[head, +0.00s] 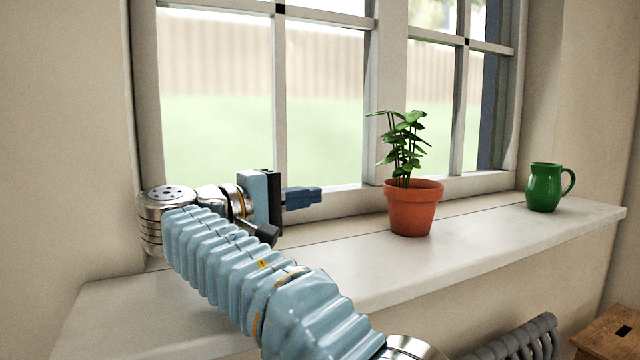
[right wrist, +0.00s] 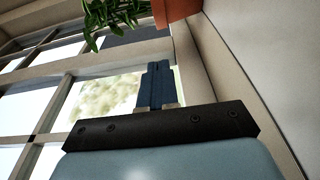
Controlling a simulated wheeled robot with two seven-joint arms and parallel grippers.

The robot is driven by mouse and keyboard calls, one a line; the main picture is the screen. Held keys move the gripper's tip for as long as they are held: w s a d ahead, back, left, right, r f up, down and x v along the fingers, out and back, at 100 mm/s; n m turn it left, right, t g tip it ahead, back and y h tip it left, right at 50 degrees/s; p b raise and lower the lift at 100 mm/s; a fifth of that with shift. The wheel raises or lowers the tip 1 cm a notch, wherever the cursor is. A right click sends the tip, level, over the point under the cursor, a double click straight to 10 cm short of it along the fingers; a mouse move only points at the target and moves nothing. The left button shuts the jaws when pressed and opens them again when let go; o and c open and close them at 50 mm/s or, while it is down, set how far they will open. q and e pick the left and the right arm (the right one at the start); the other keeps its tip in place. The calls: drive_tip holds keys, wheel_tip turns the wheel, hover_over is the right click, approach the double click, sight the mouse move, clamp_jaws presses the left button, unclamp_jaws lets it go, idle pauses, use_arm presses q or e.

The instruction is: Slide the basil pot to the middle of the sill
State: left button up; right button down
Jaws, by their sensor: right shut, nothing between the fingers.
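The basil pot (head: 412,208) is a terracotta pot with a leafy green plant. It stands upright on the white window sill (head: 350,270), a little right of the sill's middle in the head view. My right gripper (head: 318,195) is shut and empty above the sill, to the left of the pot, with its fingers pointing right toward it. A gap separates the fingertips from the pot. In the right wrist view the shut fingers (right wrist: 154,68) point at the pot (right wrist: 176,10), which is cut off by the top edge. My left gripper is out of view.
A green jug (head: 545,187) stands on the sill's right part, apart from the pot. The window frame (head: 390,90) runs behind the sill. A radiator (head: 520,340) and a wooden stool (head: 610,333) are below it. The sill between gripper and pot is clear.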

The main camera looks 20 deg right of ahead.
sight(401, 192)
drive_tip(key=x, duration=0.8)
drive_tip(key=shift+d, duration=0.35)
drive_tip(key=shift+s+d+f, duration=0.1)
drive_tip(key=shift+s+d, duration=0.15)
drive_tip(key=shift+d, duration=0.35)
drive_tip(key=shift+s+d+f, duration=0.1)
drive_tip(key=shift+s+d, duration=0.15)
drive_tip(key=shift+d, duration=0.3)
drive_tip(key=shift+s+d+r, duration=0.1)
drive_tip(key=shift+s+d, duration=0.3)
drive_tip(key=shift+d, duration=0.3)
drive_tip(key=s+d+b, duration=0.1)
drive_tip(key=s+d, duration=0.1)
drive_tip(key=d, duration=0.1)
drive_tip(key=d+b, duration=0.1)
drive_tip(key=d, duration=0.1)
drive_tip(key=shift+s+b, duration=0.3)
drive_tip(key=shift+s, duration=0.1)
drive_tip(key=shift+s+d, duration=0.1)
drive_tip(key=shift+d, duration=0.1)
